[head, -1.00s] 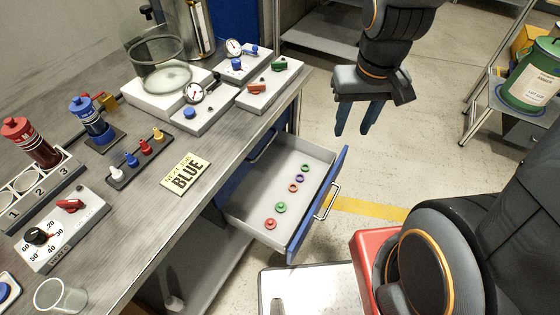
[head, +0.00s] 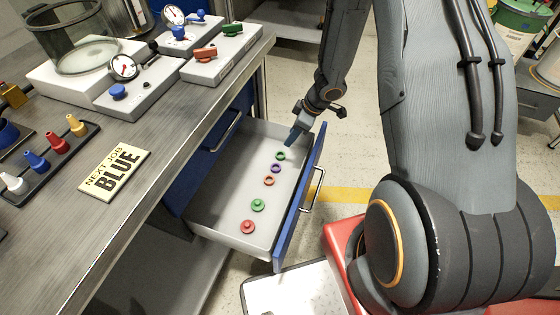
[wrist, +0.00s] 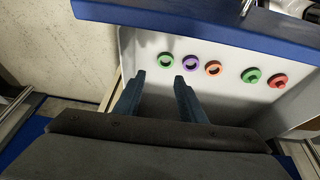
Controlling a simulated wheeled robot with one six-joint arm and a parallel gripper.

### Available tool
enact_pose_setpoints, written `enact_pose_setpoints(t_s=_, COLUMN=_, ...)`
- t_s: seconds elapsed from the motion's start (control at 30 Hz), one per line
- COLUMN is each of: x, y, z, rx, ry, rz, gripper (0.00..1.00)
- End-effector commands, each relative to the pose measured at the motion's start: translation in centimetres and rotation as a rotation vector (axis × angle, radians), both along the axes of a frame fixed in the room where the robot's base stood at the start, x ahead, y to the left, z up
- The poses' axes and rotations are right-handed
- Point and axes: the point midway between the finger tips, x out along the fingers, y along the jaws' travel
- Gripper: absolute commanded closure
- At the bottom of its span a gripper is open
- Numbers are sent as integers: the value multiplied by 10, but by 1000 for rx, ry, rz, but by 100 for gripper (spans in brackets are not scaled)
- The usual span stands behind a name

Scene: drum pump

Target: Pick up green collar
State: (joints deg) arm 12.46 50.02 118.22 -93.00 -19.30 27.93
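Two green pieces lie in the open drawer (head: 215,217). One is a green ring with a dark hole (head: 281,156), at the far end of a row; it also shows in the wrist view (wrist: 166,59). The other is a thicker green flanged piece (head: 258,205), also in the wrist view (wrist: 251,76). My gripper (head: 291,138) is at the drawer's far end, above and beside the green ring. In the wrist view my gripper (wrist: 159,79) is open and empty, its two blue fingers apart, with the green ring beyond the gap between the tips.
In the same row lie a purple ring (head: 276,169), an orange ring (head: 269,181) and a red flanged piece (head: 247,227). The drawer's blue front (head: 299,200) and the workbench edge (head: 205,92) flank the space. A sign reading BLUE (head: 115,172) lies on the bench.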

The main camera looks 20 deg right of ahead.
Motion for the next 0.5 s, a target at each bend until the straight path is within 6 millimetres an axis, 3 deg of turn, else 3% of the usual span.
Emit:
enact_pose_setpoints(t_s=0.03, x=-2, y=1, z=-13, rx=12, ry=10, rz=21, gripper=63)
enact_pose_setpoints(t_s=0.1, x=-3, y=3, z=-22, rx=23, ry=18, rz=41, gripper=63)
enact_pose_setpoints(t_s=0.5, x=2, y=16, z=-60, rx=29, ry=24, rz=53, gripper=63)
